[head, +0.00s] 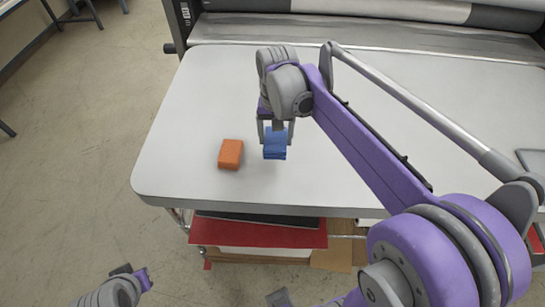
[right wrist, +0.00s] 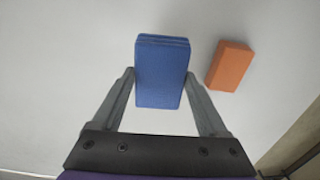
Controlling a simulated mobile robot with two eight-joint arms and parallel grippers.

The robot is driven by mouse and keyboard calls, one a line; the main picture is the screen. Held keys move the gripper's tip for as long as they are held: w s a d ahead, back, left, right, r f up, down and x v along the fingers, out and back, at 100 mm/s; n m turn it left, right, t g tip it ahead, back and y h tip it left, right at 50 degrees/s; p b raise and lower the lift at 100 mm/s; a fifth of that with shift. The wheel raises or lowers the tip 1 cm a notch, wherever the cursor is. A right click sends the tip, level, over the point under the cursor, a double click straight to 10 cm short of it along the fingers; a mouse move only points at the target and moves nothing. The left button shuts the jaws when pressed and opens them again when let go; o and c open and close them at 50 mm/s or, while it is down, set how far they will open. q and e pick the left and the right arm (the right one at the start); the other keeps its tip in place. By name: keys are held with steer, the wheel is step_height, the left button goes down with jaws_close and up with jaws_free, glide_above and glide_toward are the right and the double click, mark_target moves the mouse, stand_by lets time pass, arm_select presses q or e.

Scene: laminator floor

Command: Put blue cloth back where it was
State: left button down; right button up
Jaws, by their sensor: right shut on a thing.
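The blue cloth (head: 275,144) is a folded block at the white table, left of its middle in the head view. My right gripper (head: 275,134) points down and is shut on it, with one finger on each side. The right wrist view shows the blue cloth (right wrist: 162,72) between the two fingertips (right wrist: 160,82). I cannot tell for sure whether the cloth touches the tabletop. My left gripper (head: 128,275) is at the lower left of the head view, away from the table; its fingers do not show clearly.
An orange block (head: 230,154) lies on the white table (head: 190,110) just left of the blue cloth; it also shows in the right wrist view (right wrist: 229,66). The laminator (head: 350,30) stands behind the table. A shelf with red sheets (head: 258,233) is below. The left tabletop is clear.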

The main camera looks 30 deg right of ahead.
mark_target(276, 139)
step_height(276, 139, down, 4)
steer(key=shift+r, duration=0.25)
steer(key=shift+f, duration=2)
steer(key=shift+f, duration=0.15)
steer(key=o, duration=1.3)
steer(key=shift+b, duration=0.3)
steer(key=shift+o, duration=0.2)
steer(key=shift+r, duration=0.25)
step_height(276, 139, up, 12)
steer(key=shift+f+p, duration=0.1)
steer(key=shift+p, duration=0.3)
